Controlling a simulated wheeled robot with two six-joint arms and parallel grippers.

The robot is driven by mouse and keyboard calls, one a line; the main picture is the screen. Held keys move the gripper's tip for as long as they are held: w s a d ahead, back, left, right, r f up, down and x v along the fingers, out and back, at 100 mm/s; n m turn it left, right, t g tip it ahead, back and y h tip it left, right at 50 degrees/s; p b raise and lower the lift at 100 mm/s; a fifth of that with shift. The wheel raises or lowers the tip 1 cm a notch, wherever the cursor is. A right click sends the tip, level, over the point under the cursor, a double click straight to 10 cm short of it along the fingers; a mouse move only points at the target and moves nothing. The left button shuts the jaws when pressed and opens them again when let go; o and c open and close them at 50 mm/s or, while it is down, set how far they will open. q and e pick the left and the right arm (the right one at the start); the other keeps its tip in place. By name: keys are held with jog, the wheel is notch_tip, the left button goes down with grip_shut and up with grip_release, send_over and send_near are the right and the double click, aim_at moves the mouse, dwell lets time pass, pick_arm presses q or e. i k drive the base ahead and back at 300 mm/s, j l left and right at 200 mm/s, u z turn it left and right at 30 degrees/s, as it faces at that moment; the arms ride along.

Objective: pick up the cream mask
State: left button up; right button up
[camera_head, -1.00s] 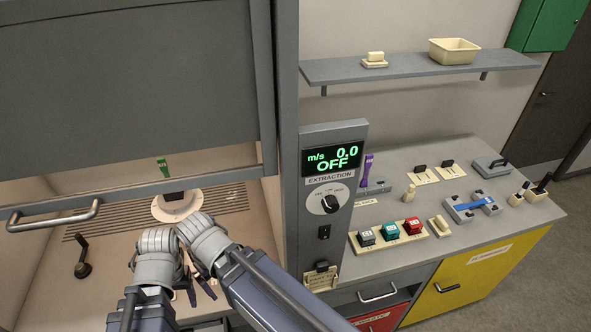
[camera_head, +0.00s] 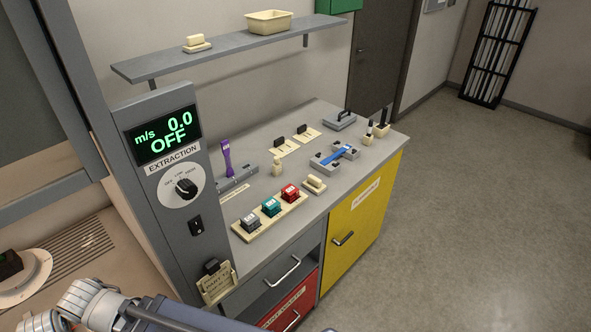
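Several cream pieces show, and I cannot tell for sure which is the mask. Two flat cream plates with dark grips lie side by side towards the back of the counter: a left plate (camera_head: 287,151) and a right plate (camera_head: 313,136). A cream plate with lettering and a dark clip (camera_head: 216,287) is at the foot of the extraction panel. A small cream block on a base (camera_head: 314,186) sits near the counter's front edge. Part of my arm shows at the bottom left, but neither gripper's fingers are in view.
The grey counter (camera_head: 335,158) holds a cream rack (camera_head: 247,236) of grey, teal and red blocks, a purple-handled tool (camera_head: 227,160) and a blue-strapped fixture (camera_head: 335,158). A shelf (camera_head: 225,55) overhangs the back. Open floor (camera_head: 460,220) lies right.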

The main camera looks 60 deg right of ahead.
aim_at(277, 167)
jog(key=z, duration=1.5)
